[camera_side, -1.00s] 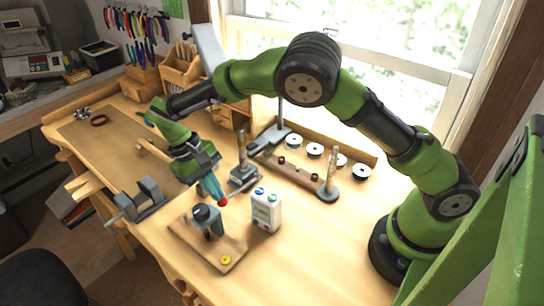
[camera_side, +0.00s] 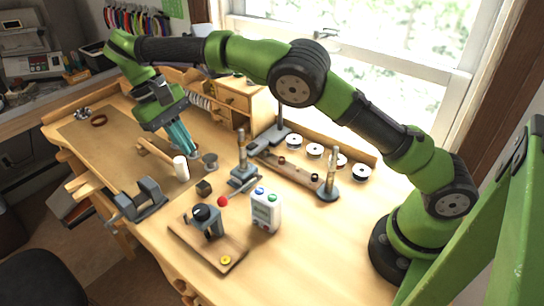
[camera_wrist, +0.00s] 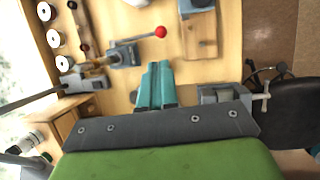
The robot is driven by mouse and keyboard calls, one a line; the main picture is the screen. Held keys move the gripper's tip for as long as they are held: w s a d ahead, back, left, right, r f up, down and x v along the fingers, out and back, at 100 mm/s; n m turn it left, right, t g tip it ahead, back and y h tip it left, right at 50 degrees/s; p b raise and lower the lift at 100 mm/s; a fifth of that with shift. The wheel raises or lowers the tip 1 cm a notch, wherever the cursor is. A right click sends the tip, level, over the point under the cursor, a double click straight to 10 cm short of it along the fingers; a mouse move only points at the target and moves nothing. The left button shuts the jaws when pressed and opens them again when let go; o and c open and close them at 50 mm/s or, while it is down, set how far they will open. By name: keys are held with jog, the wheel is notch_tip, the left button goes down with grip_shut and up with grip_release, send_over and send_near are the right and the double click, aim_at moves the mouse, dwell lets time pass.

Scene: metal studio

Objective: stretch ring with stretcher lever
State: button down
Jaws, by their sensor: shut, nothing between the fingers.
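The ring stretcher (camera_side: 243,175) stands upright on the bench, a grey base with a tapered post. Its lever ends in a red ball (camera_side: 221,201) that points toward the front left. The wrist view also shows the red ball (camera_wrist: 160,31), with its lever running left to the stretcher (camera_wrist: 123,54). I cannot make out a ring on the post. My gripper (camera_side: 191,151) has teal fingers, closed together and empty. It is above the bench, behind and left of the red ball and clear of it. The fingertips also show in the wrist view (camera_wrist: 155,66).
A wooden board (camera_side: 225,253) with a grey tool lies in front. A vise (camera_side: 142,200), mallet (camera_side: 180,168), dark cube (camera_side: 204,188) and grey cup (camera_side: 210,161) are near my gripper. Drawers (camera_side: 240,100) stand behind.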

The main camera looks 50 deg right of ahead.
jog(key=c, duration=1.8)
grip_release()
jog(key=shift+w+a+r, duration=0.1)
jog(key=shift+r, duration=0.05)
jog(key=o, duration=0.5)
jog(key=shift+s+a+r+n, duration=0.3)
jog(key=shift+s+a+n, duration=0.2)
jog(key=shift+a+n, duration=0.1)
jog(key=shift+s+a+r+n, duration=0.25)
jog(key=shift+s+a+n, duration=0.25)
jog(key=shift+n, duration=0.1)
jog(key=o, duration=0.4)
jog(key=n, duration=0.2)
jog(key=s+n, duration=0.1)
jog(key=n, duration=0.1)
jog(key=a+n+h, duration=0.1)
jog(key=n, duration=0.1)
jog(key=shift+s+f+t, duration=0.1)
jog(key=shift+s+t, duration=0.1)
jog(key=shift+t, duration=0.2)
jog(key=n+t+h, duration=0.1)
jog(key=n+h, duration=0.1)
jog(key=n, duration=0.9)
send_near(240, 189)
jog(key=f, duration=0.2)
jog(key=s+f, duration=0.1)
jog(key=f, duration=0.4)
jog(key=shift+s+a+f, duration=0.15)
jog(key=shift+s+a, duration=0.1)
jog(key=shift+a, duration=0.15)
